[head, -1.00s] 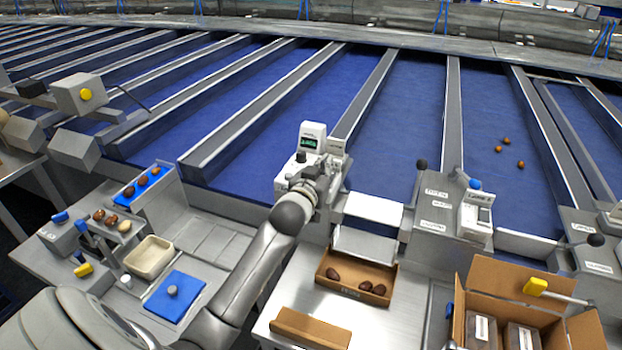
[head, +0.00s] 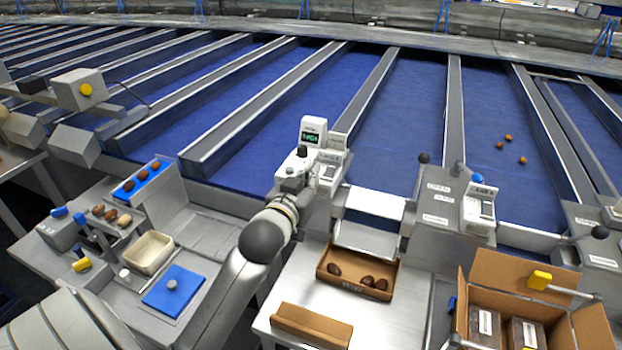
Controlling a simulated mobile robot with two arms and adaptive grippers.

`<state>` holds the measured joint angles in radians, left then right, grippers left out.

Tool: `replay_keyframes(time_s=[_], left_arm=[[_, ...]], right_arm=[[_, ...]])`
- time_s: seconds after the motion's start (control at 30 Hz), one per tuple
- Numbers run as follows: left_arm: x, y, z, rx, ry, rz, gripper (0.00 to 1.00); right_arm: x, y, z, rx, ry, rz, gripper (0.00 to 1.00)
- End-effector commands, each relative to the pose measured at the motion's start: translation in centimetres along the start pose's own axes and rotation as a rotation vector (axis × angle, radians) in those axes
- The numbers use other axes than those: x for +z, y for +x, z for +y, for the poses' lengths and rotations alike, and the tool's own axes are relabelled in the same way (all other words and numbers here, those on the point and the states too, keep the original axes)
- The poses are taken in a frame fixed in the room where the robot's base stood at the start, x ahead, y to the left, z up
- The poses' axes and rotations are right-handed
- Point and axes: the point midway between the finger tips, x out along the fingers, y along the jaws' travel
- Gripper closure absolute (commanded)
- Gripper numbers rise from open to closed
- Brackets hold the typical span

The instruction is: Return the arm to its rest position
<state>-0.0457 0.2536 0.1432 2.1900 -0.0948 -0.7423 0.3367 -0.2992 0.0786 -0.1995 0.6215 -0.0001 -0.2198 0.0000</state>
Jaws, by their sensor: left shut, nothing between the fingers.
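My left arm (head: 232,285) comes in from the lower left, with its rounded grey joint near the middle of the view. My left gripper (head: 297,166) is small and dark at the arm's far end, in front of the white weighing unit with a green display (head: 312,136). It is shut and empty. The arm partly hides the unit's lower part, and I cannot tell whether the gripper touches it. My right gripper is not in view.
A cardboard tray (head: 328,287) with several dates sits on the steel table. A folded cardboard piece (head: 311,325) lies nearer. An open carton (head: 511,267) stands right. A blue mat (head: 157,305) and cream tray (head: 165,241) are left. Blue lanes with dividers lie behind.

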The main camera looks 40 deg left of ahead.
Motion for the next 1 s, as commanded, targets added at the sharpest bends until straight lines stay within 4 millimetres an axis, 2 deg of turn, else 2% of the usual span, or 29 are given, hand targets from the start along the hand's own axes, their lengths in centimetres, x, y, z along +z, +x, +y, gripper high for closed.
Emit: replay_keyframes(time_s=[0.43,0.53,0.57,0.67,0.77,0.8,0.9,1.0], left_arm=[[0.1,0.0,0.0,0.000,0.000,-0.002,1.00],[1.2,-0.4,0.3,0.004,0.006,-0.035,1.00],[1.9,-0.7,0.6,0.007,0.011,-0.058,1.00],[6.1,-2.8,1.8,0.024,0.041,-0.190,1.00],[11.9,-6.6,3.5,0.058,0.091,-0.385,1.00],[14.1,-8.6,4.2,0.076,0.114,-0.468,1.00],[18.6,-13.4,5.5,0.124,0.164,-0.653,1.00],[21.7,-17.9,6.5,0.171,0.206,-0.804,1.00]], right_arm=[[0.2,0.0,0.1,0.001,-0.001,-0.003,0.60],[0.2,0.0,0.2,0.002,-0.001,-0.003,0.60],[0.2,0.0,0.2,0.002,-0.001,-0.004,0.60],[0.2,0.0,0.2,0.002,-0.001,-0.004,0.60],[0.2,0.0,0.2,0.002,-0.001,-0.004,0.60],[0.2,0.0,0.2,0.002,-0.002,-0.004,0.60],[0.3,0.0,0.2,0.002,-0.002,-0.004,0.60],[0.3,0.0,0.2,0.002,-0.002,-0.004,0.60]])
